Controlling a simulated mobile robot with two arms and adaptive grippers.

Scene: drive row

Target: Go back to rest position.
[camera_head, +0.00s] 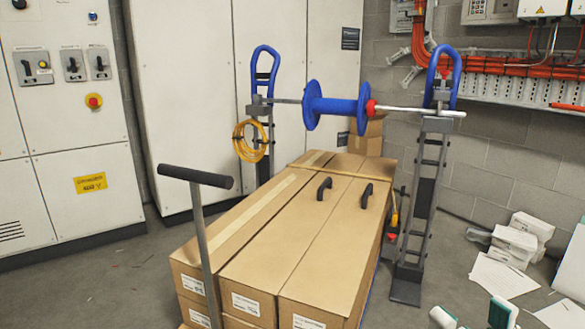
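I cannot see what either gripper holds.
A trolley with a black T-handle (195,177) bears long cardboard boxes (270,240) in the middle. Behind it, a blue spool (336,106) hangs on a rod between two stands. White cabinets (75,185) stand left. Papers (503,277) and small white boxes (515,238) litter the right floor.

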